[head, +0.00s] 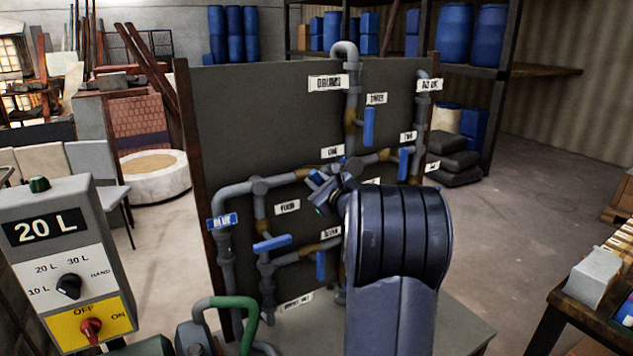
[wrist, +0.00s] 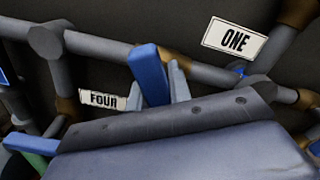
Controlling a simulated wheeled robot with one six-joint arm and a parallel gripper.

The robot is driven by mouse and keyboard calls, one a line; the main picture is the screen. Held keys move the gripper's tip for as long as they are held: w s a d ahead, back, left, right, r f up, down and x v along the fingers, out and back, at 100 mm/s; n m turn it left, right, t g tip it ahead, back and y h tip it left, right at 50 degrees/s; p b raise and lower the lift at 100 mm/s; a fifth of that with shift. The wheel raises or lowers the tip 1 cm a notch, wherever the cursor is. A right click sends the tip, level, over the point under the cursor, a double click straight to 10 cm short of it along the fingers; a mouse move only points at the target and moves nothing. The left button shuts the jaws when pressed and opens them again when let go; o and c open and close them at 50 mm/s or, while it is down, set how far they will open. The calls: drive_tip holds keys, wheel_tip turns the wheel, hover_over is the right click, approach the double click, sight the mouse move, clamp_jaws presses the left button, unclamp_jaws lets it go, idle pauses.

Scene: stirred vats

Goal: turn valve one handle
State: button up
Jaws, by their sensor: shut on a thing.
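The valve one handle is a blue bar (wrist: 148,75) on the grey pipe, left of and below the ONE label (wrist: 236,40) in the wrist view. It stands tilted across the pipe there. My gripper (wrist: 165,88) is shut on it, with a grey finger showing against its right side. In the head view the handle (head: 313,177) shows only in small part below the ONE label (head: 332,151). My gripper (head: 322,190) and wrist hide the rest of it and the valve body.
Other blue handles sit close by on the dark panel (head: 230,110): upper right (head: 369,127), right (head: 403,163), lower left (head: 272,243) and below (head: 320,266). Grey pipes (head: 236,189) surround my gripper. A control box (head: 62,255) reading 20 L stands left. Open floor lies right.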

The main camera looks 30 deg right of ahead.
clamp_jaws()
drive_tip(key=m+b, duration=0.1)
drive_tip(key=m, duration=0.1)
drive_tip(key=shift+m, duration=0.4)
drive_tip(key=shift+d+m, duration=0.1)
drive_tip(key=shift+m, duration=1.6)
drive_tip(key=o, duration=0.7)
unclamp_jaws()
drive_tip(key=shift+o, duration=0.2)
